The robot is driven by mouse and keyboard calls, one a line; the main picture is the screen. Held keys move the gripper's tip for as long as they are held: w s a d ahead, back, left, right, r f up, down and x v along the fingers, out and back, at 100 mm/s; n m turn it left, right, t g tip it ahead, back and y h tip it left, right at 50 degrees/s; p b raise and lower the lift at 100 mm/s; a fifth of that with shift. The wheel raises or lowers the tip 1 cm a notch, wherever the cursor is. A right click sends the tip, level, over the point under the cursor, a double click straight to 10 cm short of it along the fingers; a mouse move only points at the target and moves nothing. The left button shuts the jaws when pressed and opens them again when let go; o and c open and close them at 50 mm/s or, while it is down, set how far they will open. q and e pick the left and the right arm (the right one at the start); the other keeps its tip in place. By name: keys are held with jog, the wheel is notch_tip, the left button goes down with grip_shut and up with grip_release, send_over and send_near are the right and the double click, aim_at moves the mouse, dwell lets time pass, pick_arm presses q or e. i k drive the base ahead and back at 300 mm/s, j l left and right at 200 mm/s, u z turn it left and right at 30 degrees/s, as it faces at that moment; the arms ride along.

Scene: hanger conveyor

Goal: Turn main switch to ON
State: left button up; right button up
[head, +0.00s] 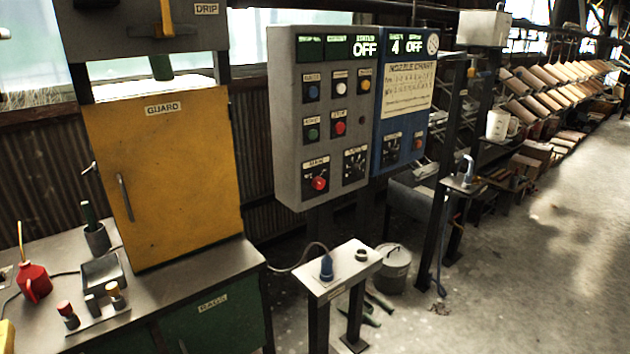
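The main switch (318,183) is a red rotary knob on a black plate under the label MAIN. It is at the lower left of the grey control panel (284,150) in the middle of the head view. The knob's exact pointing direction is too small to read. A lit display (365,48) at the top of the panel reads OFF. Neither of my grippers shows in the head view, and nothing touches the switch.
A blue panel (392,140) with a nozzle chart adjoins on the right. A yellow guard door (170,185) and a workbench (170,300) with a red oil can (34,282) stand left. A small stand (345,268) is below the panel. Open floor lies right.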

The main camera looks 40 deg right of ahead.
aim_at(318, 182)
jog(key=z, duration=1.25)
